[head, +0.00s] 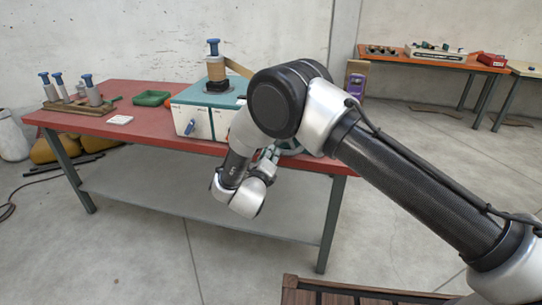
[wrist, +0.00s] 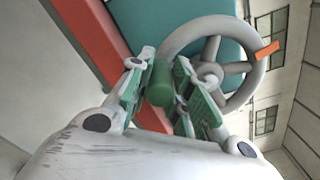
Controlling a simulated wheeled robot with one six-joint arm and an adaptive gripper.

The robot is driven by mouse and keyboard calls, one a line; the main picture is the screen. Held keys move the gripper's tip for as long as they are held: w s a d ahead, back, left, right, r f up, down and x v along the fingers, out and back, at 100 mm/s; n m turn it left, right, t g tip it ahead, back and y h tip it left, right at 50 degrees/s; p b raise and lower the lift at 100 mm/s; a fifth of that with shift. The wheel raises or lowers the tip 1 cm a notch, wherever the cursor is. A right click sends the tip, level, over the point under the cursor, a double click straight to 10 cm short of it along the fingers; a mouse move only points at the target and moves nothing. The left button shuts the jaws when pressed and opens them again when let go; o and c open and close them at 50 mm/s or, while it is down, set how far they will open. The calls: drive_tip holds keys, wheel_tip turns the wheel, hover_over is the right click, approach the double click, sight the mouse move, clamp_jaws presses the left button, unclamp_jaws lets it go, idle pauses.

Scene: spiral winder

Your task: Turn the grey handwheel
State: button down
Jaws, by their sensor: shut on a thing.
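The grey handwheel (wrist: 210,74) shows in the wrist view, with spokes, a round hub and an orange marker (wrist: 267,50) on its right rim. A green handle (wrist: 160,88) stands out from the left side of its rim. My gripper (wrist: 162,62) has its green-padded fingers on both sides of this handle and is shut on it. In the head view, my gripper (head: 268,154) is at the front right of the white machine with a teal top (head: 210,93). My arm hides most of the wheel there.
The machine stands on a red table (head: 140,131). Blue-topped spools (head: 60,86), a green tray (head: 152,98) and a white pad (head: 119,120) lie to its left. A dark wooden thing (head: 345,294) is at the bottom edge.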

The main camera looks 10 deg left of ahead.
drive_tip(key=c, duration=1.3)
unclamp_jaws()
drive_tip(key=shift+o, duration=0.2)
drive_tip(key=s+a, duration=0.1)
drive_tip(key=s, duration=1.1)
